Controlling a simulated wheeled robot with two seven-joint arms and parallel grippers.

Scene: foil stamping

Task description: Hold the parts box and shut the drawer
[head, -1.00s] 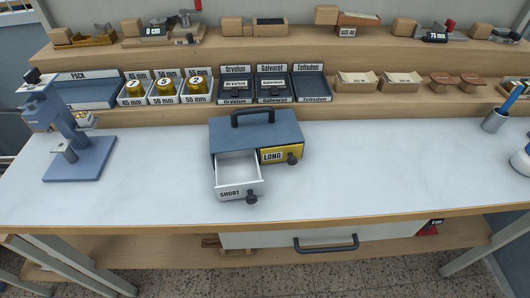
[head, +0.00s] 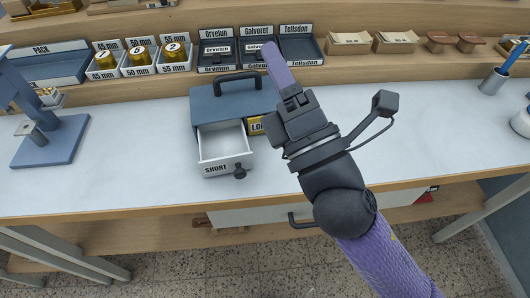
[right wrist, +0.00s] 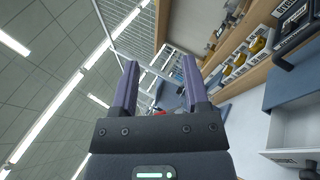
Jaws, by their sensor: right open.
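The blue-grey parts box (head: 208,108) stands on the bench with its black carrying handle (head: 236,82) up. It also shows at the right edge of the right wrist view (right wrist: 292,84). Its left drawer (head: 215,169), labelled SHORT, is pulled out, looks empty and has a dark knob (head: 240,172). My left gripper is out of view.
A blue press (head: 50,140) stands on the bench at the left. A shelf behind holds a PACK tray (head: 45,68), foil rolls (head: 140,56), dark labelled trays (head: 300,48) and card stacks (head: 348,40). A pen cup (head: 493,80) stands at right. The bench front is clear.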

